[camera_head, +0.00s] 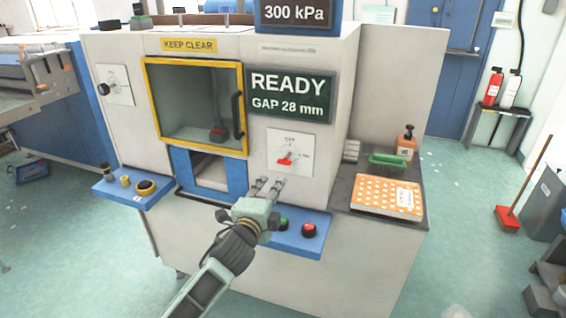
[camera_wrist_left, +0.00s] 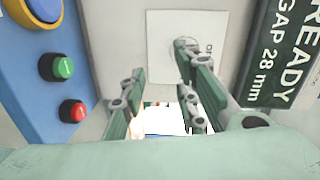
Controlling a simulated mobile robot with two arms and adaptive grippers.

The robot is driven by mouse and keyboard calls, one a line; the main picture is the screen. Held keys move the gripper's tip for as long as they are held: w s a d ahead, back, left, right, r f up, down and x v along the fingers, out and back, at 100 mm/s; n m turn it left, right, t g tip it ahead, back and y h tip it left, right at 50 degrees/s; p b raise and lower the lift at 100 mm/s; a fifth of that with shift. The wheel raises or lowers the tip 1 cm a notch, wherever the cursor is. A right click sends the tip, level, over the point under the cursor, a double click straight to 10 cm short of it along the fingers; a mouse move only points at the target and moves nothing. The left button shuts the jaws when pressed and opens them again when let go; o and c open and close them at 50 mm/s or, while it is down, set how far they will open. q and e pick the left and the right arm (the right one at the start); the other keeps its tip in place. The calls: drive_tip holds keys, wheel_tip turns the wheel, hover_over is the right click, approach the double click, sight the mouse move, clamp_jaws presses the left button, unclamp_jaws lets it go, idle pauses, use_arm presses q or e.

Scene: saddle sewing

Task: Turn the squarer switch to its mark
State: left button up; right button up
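A white switch plate (camera_head: 301,151) with a small rotary switch (camera_head: 286,160) is on the machine's front, below the READY display. Its lettering reads OFF at the top and seems to read ON at the right. The switch has a red part at its lower left; its exact pointing is too small to tell. My left gripper (camera_head: 270,186) is just below the plate, fingers apart and empty. In the left wrist view the gripper (camera_wrist_left: 158,95) is open, and one finger partly covers the switch on the plate (camera_wrist_left: 165,38). My right gripper is not in view.
A blue ledge with a red button (camera_head: 309,230) and a green button (camera_wrist_left: 63,67) lies below the gripper. A second dial (camera_head: 104,89) is on the machine's left side. A yellow-framed window (camera_head: 195,63) is left of the plate. A side counter (camera_head: 352,190) holds a bottle and an orange-patterned box.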

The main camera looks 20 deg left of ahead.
sight(284, 162)
use_arm(q)
drive_tip(key=shift+m+t+h, duration=0.3)
drive_tip(key=shift+m+t, duration=0.2)
drive_tip(key=shift+m, duration=0.4)
drive_tip(key=w+r, duration=0.3)
drive_tip(key=shift+w+d+r, duration=0.2)
drive_tip(key=shift+d+r, duration=0.05)
drive_tip(key=shift+r, duration=0.05)
drive_tip(key=w+p, duration=0.1)
drive_tip(key=w, duration=0.4)
drive_tip(key=shift+w+d+f, duration=0.1)
drive_tip(key=shift+w, duration=0.55)
clamp_jaws()
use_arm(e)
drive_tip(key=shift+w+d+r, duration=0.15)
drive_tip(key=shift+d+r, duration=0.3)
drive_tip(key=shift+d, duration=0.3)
